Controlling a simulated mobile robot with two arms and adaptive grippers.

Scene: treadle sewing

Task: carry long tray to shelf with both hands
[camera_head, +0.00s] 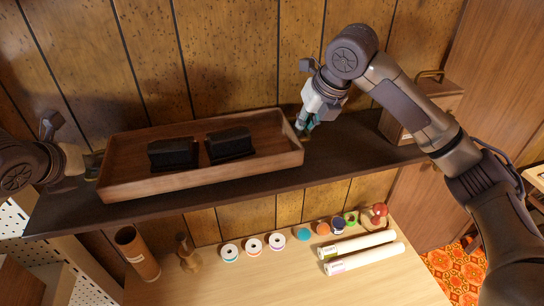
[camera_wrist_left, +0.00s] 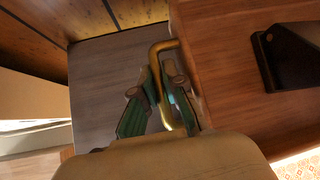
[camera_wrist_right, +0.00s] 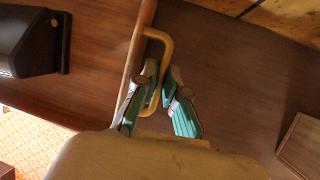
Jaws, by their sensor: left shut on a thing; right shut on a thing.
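The long wooden tray (camera_head: 240,176) is at the dark shelf (camera_head: 345,157), over its surface; I cannot tell whether it touches it. Two black blocks stand inside it, a left one (camera_head: 173,154) and a right one (camera_head: 230,145). My left gripper (camera_head: 92,166) is at the tray's left end. In the left wrist view its fingers (camera_wrist_left: 168,108) are shut on a brass handle (camera_wrist_left: 160,52). My right gripper (camera_head: 305,122) is at the tray's right end. In the right wrist view its fingers (camera_wrist_right: 160,92) are shut on the other brass handle (camera_wrist_right: 160,36).
A wooden box with a handle (camera_head: 425,105) stands on the shelf at the right. Below, a table (camera_head: 290,285) bears spools (camera_head: 253,246), a brown cylinder (camera_head: 138,254), a wooden spindle (camera_head: 188,254), small coloured items and two white rolls (camera_head: 365,258). A panelled wall (camera_head: 230,45) stands behind.

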